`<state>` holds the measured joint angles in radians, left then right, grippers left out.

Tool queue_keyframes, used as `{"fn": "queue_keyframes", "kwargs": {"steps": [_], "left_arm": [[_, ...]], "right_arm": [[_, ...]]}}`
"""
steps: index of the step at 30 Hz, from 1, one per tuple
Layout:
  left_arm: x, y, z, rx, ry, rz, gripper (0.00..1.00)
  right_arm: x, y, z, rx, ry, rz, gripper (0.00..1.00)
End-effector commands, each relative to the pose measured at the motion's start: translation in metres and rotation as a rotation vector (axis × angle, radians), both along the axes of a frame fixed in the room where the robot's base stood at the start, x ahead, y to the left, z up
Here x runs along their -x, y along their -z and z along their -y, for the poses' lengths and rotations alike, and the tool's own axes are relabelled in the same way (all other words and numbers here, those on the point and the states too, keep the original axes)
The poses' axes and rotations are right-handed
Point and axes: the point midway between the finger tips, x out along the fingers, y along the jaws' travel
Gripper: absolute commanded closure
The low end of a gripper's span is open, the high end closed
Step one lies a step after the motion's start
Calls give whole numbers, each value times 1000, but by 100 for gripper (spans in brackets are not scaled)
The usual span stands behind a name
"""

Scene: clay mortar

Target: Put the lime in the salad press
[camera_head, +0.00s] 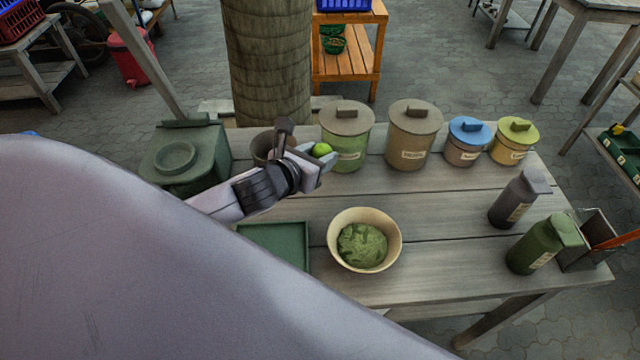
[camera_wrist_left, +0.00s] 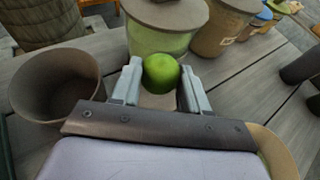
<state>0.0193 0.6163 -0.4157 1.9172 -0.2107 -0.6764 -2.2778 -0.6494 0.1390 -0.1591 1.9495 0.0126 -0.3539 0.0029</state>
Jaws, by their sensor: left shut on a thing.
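My left gripper (camera_head: 316,160) is shut on the bright green lime (camera_head: 321,150), above the back part of the table. In the left wrist view the lime (camera_wrist_left: 161,73) sits between the two grey fingers. A deep grey-brown pot (camera_head: 268,146), which may be the salad press, stands just left of the lime, partly hidden by my gripper. In the left wrist view this pot (camera_wrist_left: 55,85) is open at the top and its visible inside is dark. The lime is outside it. My right gripper is not in view.
A row of lidded jars (camera_head: 413,135) lines the table's back edge, one just behind the lime. A cream bowl (camera_head: 335,245) with green contents, a green tray (camera_head: 275,245) and a dark green box (camera_head: 186,158) stand around. Bottles (camera_head: 543,243) stand at right.

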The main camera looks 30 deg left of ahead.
Motion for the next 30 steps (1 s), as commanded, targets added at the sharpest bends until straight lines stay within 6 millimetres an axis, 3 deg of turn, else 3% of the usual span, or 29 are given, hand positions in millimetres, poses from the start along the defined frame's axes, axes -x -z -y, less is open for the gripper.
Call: {"fn": "queue_keyframes", "kwargs": {"steps": [3, 10, 16, 30], "left_arm": [[0, 26, 0, 2, -2, -2, 85], [0, 46, 0, 1, -2, 1, 85], [0, 76, 0, 3, -1, 0, 85], [0, 85, 0, -1, 0, 2, 85]], "right_arm": [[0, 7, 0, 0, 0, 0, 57], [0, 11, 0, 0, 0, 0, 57], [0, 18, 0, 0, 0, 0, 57], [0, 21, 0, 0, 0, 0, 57]]}}
